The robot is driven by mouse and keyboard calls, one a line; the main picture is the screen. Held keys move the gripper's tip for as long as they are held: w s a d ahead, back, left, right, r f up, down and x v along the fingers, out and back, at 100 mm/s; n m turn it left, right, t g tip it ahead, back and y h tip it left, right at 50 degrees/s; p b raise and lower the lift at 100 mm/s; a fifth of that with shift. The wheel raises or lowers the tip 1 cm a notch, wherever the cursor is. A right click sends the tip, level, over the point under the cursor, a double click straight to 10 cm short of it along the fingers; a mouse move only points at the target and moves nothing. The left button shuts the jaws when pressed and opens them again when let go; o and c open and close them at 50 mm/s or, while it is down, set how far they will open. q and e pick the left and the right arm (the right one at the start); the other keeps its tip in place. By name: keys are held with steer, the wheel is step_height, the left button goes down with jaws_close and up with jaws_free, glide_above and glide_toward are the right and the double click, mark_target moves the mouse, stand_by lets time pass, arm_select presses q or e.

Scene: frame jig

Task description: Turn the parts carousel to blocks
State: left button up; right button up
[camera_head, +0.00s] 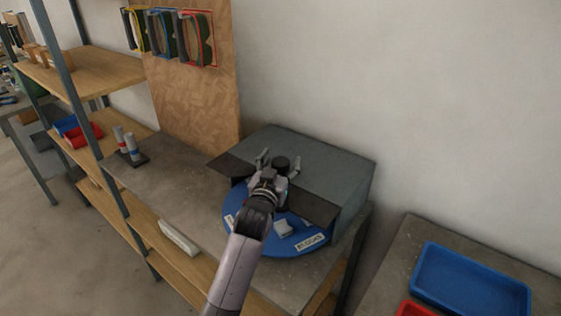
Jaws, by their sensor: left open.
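The parts carousel is a round blue disc (262,240) on the grey bench, its back part hidden under a dark grey housing (318,158). A white label (310,243) on its front right rim seems to read BLOCKS. A second pale label (229,222) is on the left rim, too small to read. A light grey part (283,228) lies on the disc near the front. My right gripper is not in view.
Two small cylinders stand in a dark holder (133,160) at the bench's left. A shelf post (95,130) rises there. A chipboard panel (190,100) with coloured frames stands behind. A blue tray (425,272) and a red one are at lower right.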

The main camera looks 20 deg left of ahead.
arm_select(q)
steer(key=shift+c, duration=0.6)
jaws_close()
